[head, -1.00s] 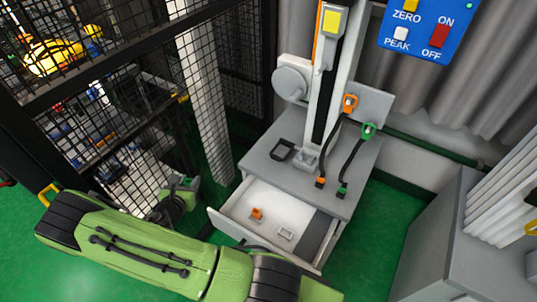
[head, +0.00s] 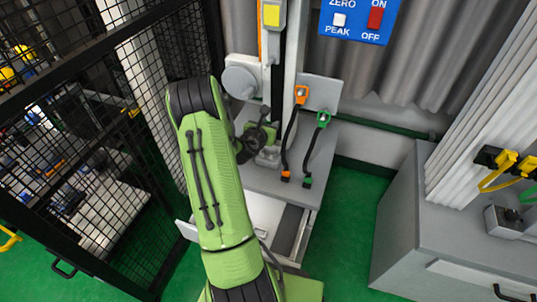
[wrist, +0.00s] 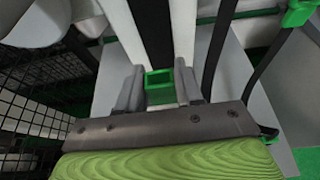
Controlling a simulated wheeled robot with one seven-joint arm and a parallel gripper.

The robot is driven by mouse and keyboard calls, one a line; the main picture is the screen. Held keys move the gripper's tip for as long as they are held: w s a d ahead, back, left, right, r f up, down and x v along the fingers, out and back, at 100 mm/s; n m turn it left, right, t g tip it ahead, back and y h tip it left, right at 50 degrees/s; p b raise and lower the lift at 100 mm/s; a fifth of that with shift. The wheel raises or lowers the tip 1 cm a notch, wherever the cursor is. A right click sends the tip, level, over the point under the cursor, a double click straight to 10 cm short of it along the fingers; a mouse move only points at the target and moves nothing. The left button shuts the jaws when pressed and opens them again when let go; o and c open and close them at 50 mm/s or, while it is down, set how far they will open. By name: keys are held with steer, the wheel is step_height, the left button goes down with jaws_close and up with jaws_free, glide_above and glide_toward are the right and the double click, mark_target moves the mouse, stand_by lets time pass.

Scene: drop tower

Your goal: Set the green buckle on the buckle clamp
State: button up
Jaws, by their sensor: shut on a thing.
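The green buckle (wrist: 150,79), a small open rectangular frame, sits between the two fingers of my gripper (wrist: 160,90) in the wrist view, and the gripper is shut on it. In the head view my gripper (head: 264,138) is at the foot of the white tower, above the grey bench top, and the buckle cannot be made out there. A small light-grey block (head: 268,157), which looks like the buckle clamp, stands on the bench just below my gripper and is partly covered. I cannot tell whether the buckle touches it.
The open drawer (head: 288,232) is partly hidden by my arm. Mesh fencing (head: 60,110) stands left. A grey cabinet (head: 440,235) stands right, with green floor between.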

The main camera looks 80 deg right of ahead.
step_height(320, 180, down, 10)
steer(key=b, duration=0.3)
steer(key=shift+r, duration=0.1)
steer(key=o, duration=1.1)
steer(key=shift+a, duration=0.1)
